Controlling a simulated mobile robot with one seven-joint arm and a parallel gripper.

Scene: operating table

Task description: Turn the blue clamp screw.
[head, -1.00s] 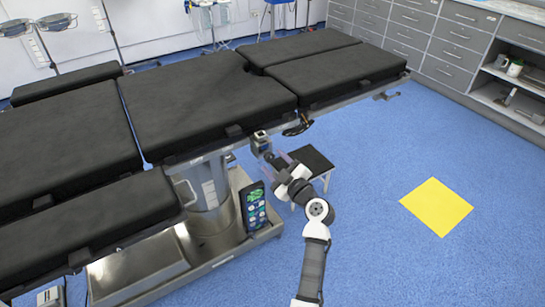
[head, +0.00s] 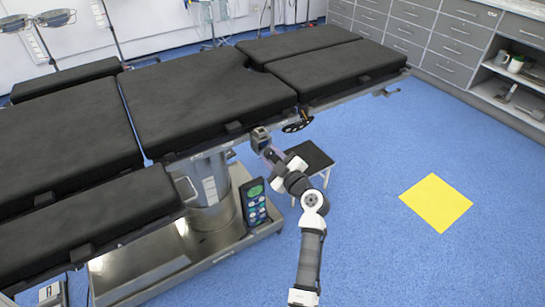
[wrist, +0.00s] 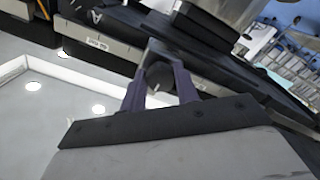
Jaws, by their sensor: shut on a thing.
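A small grey clamp (head: 260,139) sits on the side rail of the black operating table (head: 208,97). My gripper (head: 271,154) is at the clamp's near side in the head view. In the wrist view, the fingers of my gripper (wrist: 160,84) are on both sides of a dark round knob (wrist: 159,74), shut on it. The knob is the screw's head and looks dark grey to black here, not clearly blue. The screw's shaft is hidden.
A black-topped stool (head: 312,156) stands just right of my gripper. A hand control (head: 255,203) stands upright below left, near the table's metal base (head: 140,275). A dark lever-like part (head: 298,126) hangs from the rail nearby. Floor around a yellow square (head: 436,203) is clear.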

